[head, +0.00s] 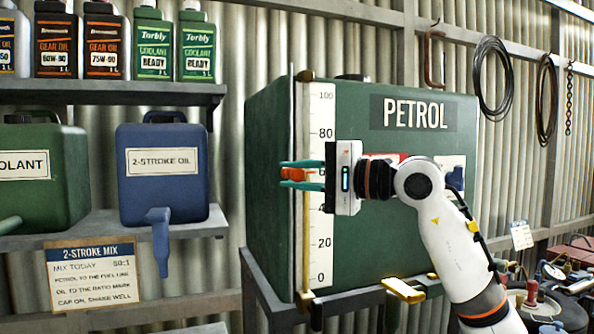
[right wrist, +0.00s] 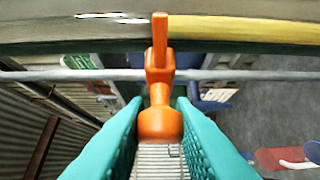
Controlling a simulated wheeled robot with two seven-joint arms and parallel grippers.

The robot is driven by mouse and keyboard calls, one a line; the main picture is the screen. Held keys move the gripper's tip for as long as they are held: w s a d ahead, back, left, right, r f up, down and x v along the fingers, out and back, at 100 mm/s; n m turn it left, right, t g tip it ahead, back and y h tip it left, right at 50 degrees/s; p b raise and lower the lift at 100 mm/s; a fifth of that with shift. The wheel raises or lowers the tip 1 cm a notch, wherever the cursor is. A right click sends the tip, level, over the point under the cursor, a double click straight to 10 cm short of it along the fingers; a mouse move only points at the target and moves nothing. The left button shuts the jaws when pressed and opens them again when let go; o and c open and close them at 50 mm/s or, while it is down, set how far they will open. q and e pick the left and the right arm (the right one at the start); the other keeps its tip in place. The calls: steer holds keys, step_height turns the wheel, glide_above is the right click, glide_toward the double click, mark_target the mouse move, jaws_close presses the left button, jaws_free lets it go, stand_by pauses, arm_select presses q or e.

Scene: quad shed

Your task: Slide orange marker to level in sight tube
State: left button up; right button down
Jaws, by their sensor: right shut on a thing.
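The orange marker (head: 297,174) sits on a thin upright rod beside the white 0–100 scale (head: 321,112) on the green petrol tank (head: 420,105). It is a little below where 60 lies; my gripper hides that number. My right gripper (head: 288,174) is shut on the marker, with teal fingers either side. The right wrist view shows the marker (right wrist: 158,122) between the fingers (right wrist: 158,140), its pointer reaching the sight tube (right wrist: 230,19). There the tube is yellow on the right and pale on the left, changing close to the pointer's tip. My left gripper is out of view.
A blue 2-stroke oil container (head: 160,185) and a green coolant container (head: 40,200) stand on the shelf at left. Bottles line the upper shelf (head: 110,92). A brass tap (head: 403,290) juts out below the tank. Coiled cables (head: 493,80) hang at right.

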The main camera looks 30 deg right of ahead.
steer(key=shift+f, duration=0.1)
steer(key=c, duration=1.3)
jaws_free()
steer(key=shift+o, duration=0.2)
steer(key=shift+s, duration=0.1)
steer(key=b+v, duration=0.4)
steer(key=v, duration=0.8)
